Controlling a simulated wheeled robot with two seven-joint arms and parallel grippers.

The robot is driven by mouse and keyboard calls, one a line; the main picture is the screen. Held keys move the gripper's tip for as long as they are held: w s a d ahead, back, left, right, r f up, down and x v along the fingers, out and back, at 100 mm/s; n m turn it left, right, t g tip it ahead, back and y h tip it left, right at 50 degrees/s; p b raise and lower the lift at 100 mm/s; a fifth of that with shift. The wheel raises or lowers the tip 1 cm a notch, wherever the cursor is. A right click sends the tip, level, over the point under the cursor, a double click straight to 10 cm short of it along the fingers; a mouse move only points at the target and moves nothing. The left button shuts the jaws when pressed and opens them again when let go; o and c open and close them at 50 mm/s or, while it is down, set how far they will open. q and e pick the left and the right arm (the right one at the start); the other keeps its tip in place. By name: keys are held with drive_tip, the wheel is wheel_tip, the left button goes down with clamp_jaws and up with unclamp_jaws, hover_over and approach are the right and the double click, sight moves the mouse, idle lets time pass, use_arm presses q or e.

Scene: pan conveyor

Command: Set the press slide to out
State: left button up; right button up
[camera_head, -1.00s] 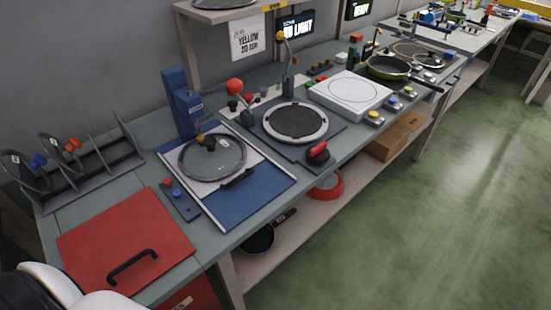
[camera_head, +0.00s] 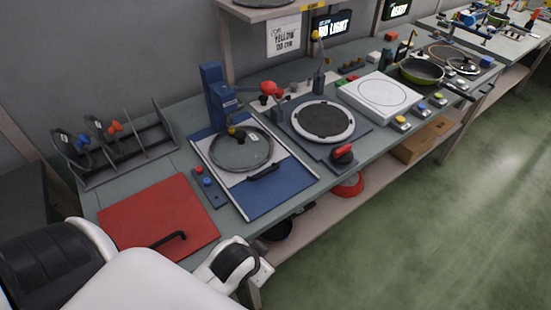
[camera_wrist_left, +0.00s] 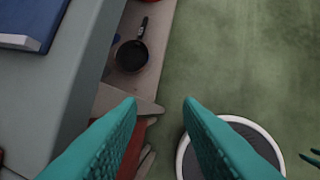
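The press has a blue upright post (camera_head: 216,98) at the back of the table. Its pale slide plate (camera_head: 232,177) lies at the back part of a blue base (camera_head: 275,196), with the bare blue part in front. A glass lid (camera_head: 243,150) with a dark knob lies on the plate, close to the post. A black handle (camera_head: 263,173) is on the plate's front edge. My left gripper (camera_wrist_left: 161,102) is open and empty, beyond the table's front edge. Its fingers are not clear in the head view. Small teal shapes at the wrist view's right edge may be my right gripper.
A red panel (camera_head: 155,215) with a black handle lies left of the press, beside a small button box (camera_head: 207,187). A divided rack (camera_head: 120,150) stands behind. A round plate unit (camera_head: 322,122) is to the right. A pan (camera_wrist_left: 131,54) lies on the shelf below.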

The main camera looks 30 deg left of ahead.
use_arm(q)
drive_tip(key=w+d+r+m+t+h, duration=0.1)
drive_tip(key=w+r+m+t, duration=0.3)
drive_tip(key=w+r+t, duration=0.6)
drive_tip(key=w+d+r+m+t, duration=0.2)
drive_tip(key=w+r+m+t, duration=0.2)
drive_tip(key=w+r, duration=0.7)
drive_tip(key=s+d+r+m+g+h, duration=0.1)
drive_tip(key=d+r+m+g+h, duration=0.25)
drive_tip(key=d+m+h, duration=0.6)
drive_tip(key=s+d+r+m+g+h, duration=0.1)
drive_tip(key=d+r+m+g+h, duration=0.25)
drive_tip(key=m+h, duration=0.6)
drive_tip(key=m+g+y, duration=1.1)
drive_tip(key=y, duration=1)
approach(275, 167)
drive_tip(key=f, duration=0.2)
drive_tip(key=f+p, duration=0.1)
drive_tip(key=f, duration=0.1)
drive_tip(key=a+f, duration=0.1)
drive_tip(key=f, duration=0.1)
drive_tip(key=shift+w+f+p, duration=0.15)
drive_tip(key=shift+w+p, duration=0.15)
drive_tip(key=shift+p, duration=0.1)
drive_tip(key=shift+f, duration=0.7)
